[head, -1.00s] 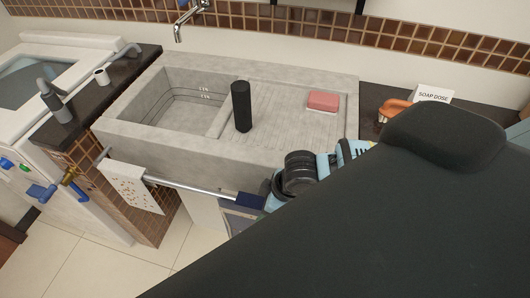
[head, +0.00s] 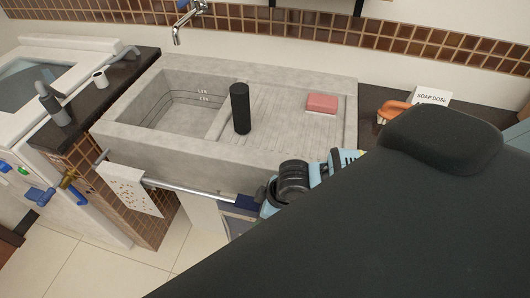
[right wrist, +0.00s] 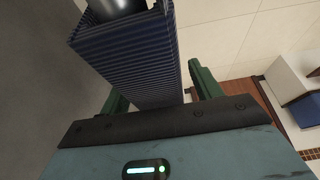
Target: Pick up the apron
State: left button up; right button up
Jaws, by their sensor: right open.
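The apron appears to be the dark blue, ribbed cloth hanging over the metal rail (head: 190,188) at the sink's front; in the head view only a small part of the apron (head: 246,202) shows beside my right arm. In the right wrist view the apron (right wrist: 135,65) hangs from the rail end (right wrist: 115,8) and reaches down between the two green fingers of my right gripper (right wrist: 160,88). The fingers stand apart on either side of the cloth, open. Whether either finger touches it I cannot tell. My left gripper is not in view.
A white patterned towel (head: 128,190) hangs at the rail's left end. On the concrete sink (head: 140,147) stand a black cylinder (head: 240,108) and a pink sponge (head: 322,103). A brush (head: 392,110) and a soap card (head: 430,96) are on the dark counter at right.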

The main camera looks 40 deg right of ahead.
jog(key=c, duration=1.3)
grip_shut()
jog(key=shift+r, duration=0.1)
